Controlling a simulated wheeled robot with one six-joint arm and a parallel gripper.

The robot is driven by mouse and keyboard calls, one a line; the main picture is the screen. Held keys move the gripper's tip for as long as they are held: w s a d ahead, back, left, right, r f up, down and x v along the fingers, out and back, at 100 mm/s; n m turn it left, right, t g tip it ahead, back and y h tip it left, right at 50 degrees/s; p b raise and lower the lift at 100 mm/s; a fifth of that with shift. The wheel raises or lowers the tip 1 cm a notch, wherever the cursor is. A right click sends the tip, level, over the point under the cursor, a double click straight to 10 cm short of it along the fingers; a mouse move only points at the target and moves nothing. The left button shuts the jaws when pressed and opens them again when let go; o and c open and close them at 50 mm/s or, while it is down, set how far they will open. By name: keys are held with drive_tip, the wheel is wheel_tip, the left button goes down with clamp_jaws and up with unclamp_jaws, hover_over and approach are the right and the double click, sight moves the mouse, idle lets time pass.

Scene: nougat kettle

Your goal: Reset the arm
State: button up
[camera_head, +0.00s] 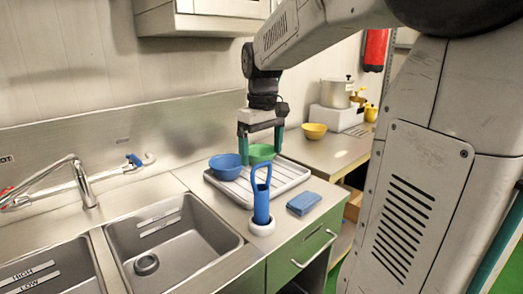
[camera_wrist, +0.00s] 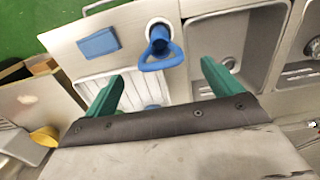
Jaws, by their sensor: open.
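My gripper (camera_head: 260,157) hangs pointing down above the drying tray, its two teal fingers spread apart with nothing between them. In the wrist view my gripper (camera_wrist: 162,72) is also open and empty. A blue tool with a loop handle (camera_head: 262,203) stands upright in a white round holder (camera_head: 262,228) on the counter, in front of and below the fingers. The tool also shows in the wrist view (camera_wrist: 160,45), apart from both fingers.
A blue bowl (camera_head: 225,168) and a green bowl (camera_head: 262,152) are at the white tray (camera_head: 293,172). A blue block (camera_head: 303,203) lies beside the holder. Sink basins (camera_head: 172,240) and a faucet (camera_head: 82,182) are left. A yellow bowl (camera_head: 315,131) stands on the farther counter.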

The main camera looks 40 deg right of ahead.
idle(0.3)
drive_tip(key=shift+f, duration=0.1)
drive_tip(key=s+a+f, duration=0.2)
drive_tip(key=s+a, duration=0.5)
drive_tip(key=s, duration=0.2)
drive_tip(key=s+a+f+t, duration=0.1)
drive_tip(key=s+a+f, duration=0.2)
drive_tip(key=s+a, duration=0.4)
drive_tip(key=s, duration=0.3)
drive_tip(key=shift+s+a+f, duration=0.2)
drive_tip(key=shift+s+a, duration=0.05)
drive_tip(key=shift+a, duration=0.15)
